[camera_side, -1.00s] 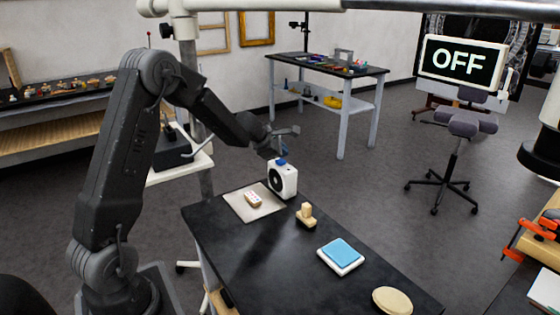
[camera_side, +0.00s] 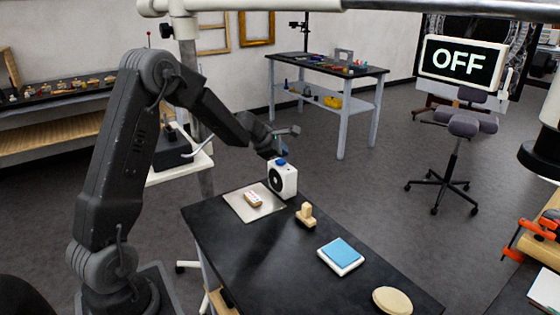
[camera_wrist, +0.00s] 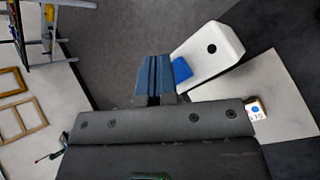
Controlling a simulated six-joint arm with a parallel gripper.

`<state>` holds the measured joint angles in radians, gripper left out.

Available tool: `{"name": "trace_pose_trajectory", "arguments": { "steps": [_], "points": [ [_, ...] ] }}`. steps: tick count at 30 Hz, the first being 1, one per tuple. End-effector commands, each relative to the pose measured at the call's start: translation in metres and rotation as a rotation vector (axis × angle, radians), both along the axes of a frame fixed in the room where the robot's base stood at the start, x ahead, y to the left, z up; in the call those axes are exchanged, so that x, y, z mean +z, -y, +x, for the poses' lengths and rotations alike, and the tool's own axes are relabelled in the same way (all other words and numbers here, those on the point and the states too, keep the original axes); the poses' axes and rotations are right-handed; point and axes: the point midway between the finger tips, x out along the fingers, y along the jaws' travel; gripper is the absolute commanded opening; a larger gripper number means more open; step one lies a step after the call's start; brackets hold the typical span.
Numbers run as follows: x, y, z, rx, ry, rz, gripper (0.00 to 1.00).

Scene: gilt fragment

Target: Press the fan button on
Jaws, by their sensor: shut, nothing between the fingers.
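The fan is a small white box (camera_side: 290,181) with a dark round grille, upright at the far left end of the black table. It also shows in the wrist view (camera_wrist: 212,50). A blue button (camera_side: 281,161) sits on top of it and shows in the wrist view (camera_wrist: 181,70). My gripper (camera_side: 283,150) is just above the fan's top. In the wrist view its blue fingers (camera_wrist: 154,62) are shut and empty, just left of the button. I cannot tell whether they touch it. A screen (camera_side: 461,62) reads OFF.
A pale sheet (camera_side: 238,207) with a small marked block (camera_side: 253,199) lies beside the fan. A wooden stamp-like piece (camera_side: 306,215), a blue-topped pad (camera_side: 341,256) and a round tan disc (camera_side: 393,300) stand along the black table (camera_side: 275,265).

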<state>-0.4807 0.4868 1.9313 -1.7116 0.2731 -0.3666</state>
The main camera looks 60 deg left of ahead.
Motion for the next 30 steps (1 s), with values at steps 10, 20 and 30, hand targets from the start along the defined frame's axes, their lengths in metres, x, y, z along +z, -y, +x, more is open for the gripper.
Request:
{"name": "trace_pose_trajectory", "arguments": {
  "steps": [10,20,30],
  "points": [
    [0.0,0.0,0.0,0.0,0.0,0.0,0.0],
    [-0.0024,0.0001,0.0001,0.001,-0.001,-0.002,0.0],
    [-0.0096,0.0003,-0.0001,-0.001,-0.001,-0.001,0.0]
  ]
}}
